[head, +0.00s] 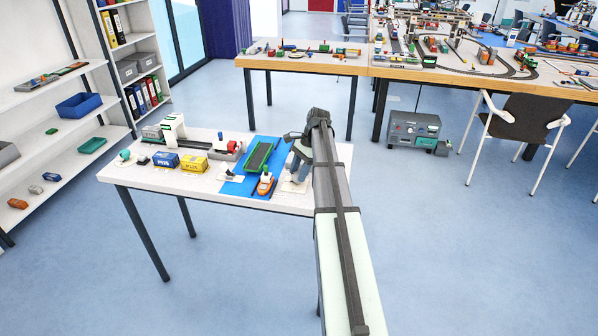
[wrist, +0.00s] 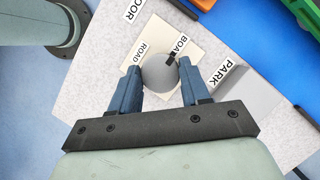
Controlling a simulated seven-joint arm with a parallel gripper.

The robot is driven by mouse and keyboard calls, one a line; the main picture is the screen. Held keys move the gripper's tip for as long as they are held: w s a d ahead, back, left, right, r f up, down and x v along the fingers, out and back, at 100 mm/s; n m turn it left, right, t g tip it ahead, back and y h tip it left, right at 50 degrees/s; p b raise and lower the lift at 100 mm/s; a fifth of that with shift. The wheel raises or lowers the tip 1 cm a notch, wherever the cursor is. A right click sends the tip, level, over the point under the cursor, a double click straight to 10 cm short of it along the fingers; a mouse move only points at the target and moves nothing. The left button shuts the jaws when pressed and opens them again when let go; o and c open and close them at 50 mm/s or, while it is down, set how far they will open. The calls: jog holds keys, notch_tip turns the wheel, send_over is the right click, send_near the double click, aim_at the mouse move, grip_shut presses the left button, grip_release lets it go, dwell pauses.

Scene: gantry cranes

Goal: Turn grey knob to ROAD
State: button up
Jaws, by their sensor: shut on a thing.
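The grey knob (wrist: 160,73) is round and sits on a cream plate (wrist: 157,38) in the wrist view. The plate bears the labels ROAD (wrist: 140,54) and BOAT (wrist: 183,45), the last letter partly hidden. The knob's black mark (wrist: 171,60) is at its upper right and points toward BOAT; ROAD lies to the left. My gripper (wrist: 159,68) has its two blue fingers on either side of the knob, shut on it. In the head view my gripper (head: 299,160) is low at the table's right end, and the knob is hidden behind my arm.
On the same table (head: 307,203) stand a white toy crane (head: 174,130), blue (head: 166,160) and yellow (head: 194,164) containers, a green barge (head: 259,156) and an orange boat (head: 265,184). In the wrist view, a PARK label (wrist: 222,73) lies right of the knob.

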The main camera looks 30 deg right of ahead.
jog(key=c, duration=0.3)
jog(key=shift+n, duration=0.3)
jog(key=n, duration=0.1)
jog(key=n+g, duration=0.1)
jog(key=n, duration=0.1)
jog(key=shift+w+g, duration=0.2)
jog(key=shift+g, duration=0.1)
jog(key=n+g+h, duration=0.1)
jog(key=n, duration=0.4)
jog(key=shift+a, duration=0.1)
jog(key=shift+g, duration=0.3)
jog(key=o, duration=1.1)
jog(key=shift+c, duration=0.2)
